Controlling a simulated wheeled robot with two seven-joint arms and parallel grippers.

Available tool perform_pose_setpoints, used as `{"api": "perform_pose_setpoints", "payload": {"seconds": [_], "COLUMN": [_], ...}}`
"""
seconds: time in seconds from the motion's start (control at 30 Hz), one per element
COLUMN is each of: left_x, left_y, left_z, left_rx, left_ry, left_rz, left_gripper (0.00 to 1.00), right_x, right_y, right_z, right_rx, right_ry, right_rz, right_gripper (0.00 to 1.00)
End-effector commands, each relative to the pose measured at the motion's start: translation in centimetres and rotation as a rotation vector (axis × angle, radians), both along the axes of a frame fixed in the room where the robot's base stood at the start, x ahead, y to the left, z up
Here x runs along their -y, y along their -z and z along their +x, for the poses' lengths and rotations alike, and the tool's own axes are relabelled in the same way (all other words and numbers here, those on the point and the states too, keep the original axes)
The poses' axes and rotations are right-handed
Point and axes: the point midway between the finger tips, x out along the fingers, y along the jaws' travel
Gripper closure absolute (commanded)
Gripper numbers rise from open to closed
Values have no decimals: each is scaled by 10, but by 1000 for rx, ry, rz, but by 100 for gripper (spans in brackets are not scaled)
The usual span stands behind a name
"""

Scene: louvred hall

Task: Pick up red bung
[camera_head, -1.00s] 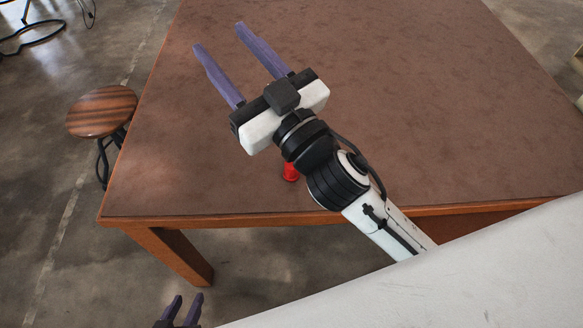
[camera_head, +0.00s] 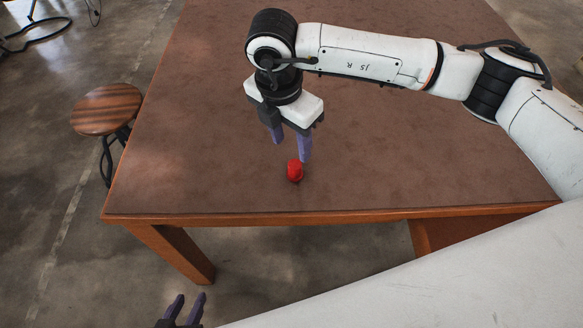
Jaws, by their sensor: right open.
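The red bung (camera_head: 295,172) stands on the brown table top (camera_head: 420,150), near the table's front edge. My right gripper (camera_head: 291,152) points down just behind the bung, its two purple fingers apart and nothing between them. Its right-hand finger ends close to the bung; I cannot tell whether they touch. My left gripper (camera_head: 188,298) shows only by its fingers at the bottom edge, low in front of the table and well away from the bung. Its fingers are apart and empty.
A round wooden stool (camera_head: 107,110) stands on the floor left of the table. The table top around the bung is otherwise bare. My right arm spans the table's back and right.

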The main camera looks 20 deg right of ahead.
Motion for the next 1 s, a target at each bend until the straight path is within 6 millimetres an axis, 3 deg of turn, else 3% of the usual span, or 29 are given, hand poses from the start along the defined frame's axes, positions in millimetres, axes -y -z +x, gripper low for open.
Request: {"api": "perform_pose_setpoints", "payload": {"seconds": [0.2, 0.47, 0.7, 1.0], "left_x": [0, 0, -1, -1], "left_y": [-4, -9, -15, -15], "left_z": [0, 0, 1, 1], "left_rx": [0, 1, 1, 2], "left_ry": [-1, -1, -1, -1], "left_rz": [1, 1, 1, 0], "left_gripper": [69, 69, 69, 69], "right_x": [6, 8, 12, 12], "right_y": [32, 54, 89, 95], "right_z": [2, 3, 5, 6], "right_rx": [-3, -3, -3, 0], "right_ry": [4, 2, 1, -1], "right_rz": [-6, -4, -3, -1], "right_gripper": [54, 54, 54, 54]}}
